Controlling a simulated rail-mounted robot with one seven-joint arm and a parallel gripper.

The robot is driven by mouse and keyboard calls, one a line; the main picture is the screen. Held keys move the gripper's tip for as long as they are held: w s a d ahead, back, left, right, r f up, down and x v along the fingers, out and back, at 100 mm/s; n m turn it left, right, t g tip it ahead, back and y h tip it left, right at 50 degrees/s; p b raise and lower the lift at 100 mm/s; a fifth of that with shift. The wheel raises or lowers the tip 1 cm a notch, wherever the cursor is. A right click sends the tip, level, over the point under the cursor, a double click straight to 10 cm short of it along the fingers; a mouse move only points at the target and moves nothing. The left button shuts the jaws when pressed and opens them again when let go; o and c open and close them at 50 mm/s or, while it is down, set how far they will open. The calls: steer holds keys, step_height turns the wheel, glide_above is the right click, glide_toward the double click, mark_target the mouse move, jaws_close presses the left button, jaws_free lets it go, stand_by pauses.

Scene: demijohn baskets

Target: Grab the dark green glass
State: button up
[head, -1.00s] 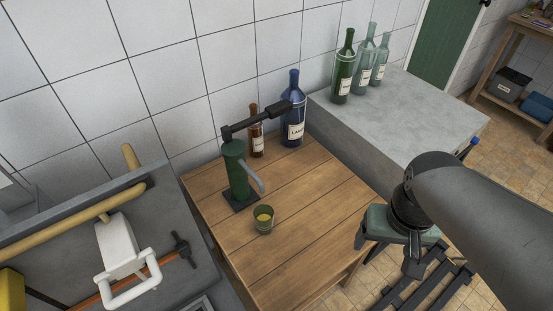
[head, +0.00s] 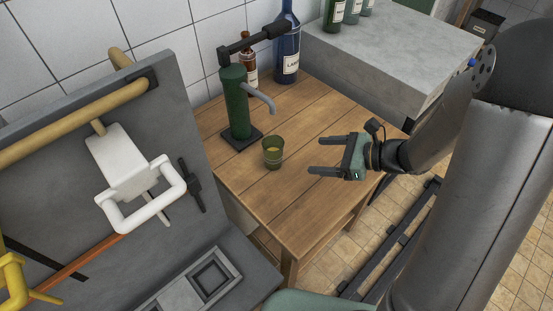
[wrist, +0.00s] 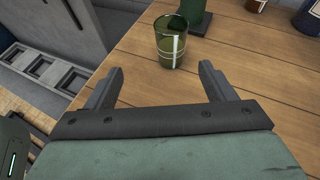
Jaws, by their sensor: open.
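The dark green glass (head: 273,152) stands upright on the wooden table (head: 318,122), just in front of the green pump-like device (head: 237,105).
A brown bottle (head: 249,62) and a blue bottle (head: 287,50) stand at the table's back. Green bottles stand on a grey block (head: 400,45) behind. A grey panel with a white-handled tool (head: 130,170) rises on the left. The table's right half is mostly clear.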

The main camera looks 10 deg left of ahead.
mark_target(282, 151)
steer(key=shift+m+t, duration=0.4)
steer(key=x, duration=1.2)
steer(key=shift+w+d+f, duration=0.1)
steer(key=shift+w+f, duration=0.15)
steer(key=shift+w, duration=0.15)
steer(key=shift+w+r+p+x, duration=0.15)
steer(key=shift+p+x, duration=0.1)
steer(key=shift+x, duration=1.15)
steer(key=shift+w+r+p+x, duration=0.1)
steer(key=shift+r+p+x, duration=0.1)
steer(key=shift+x, duration=1.15)
steer(key=shift+f, duration=0.1)
steer(key=c, duration=1.3)
steer(key=shift+r, duration=0.2)
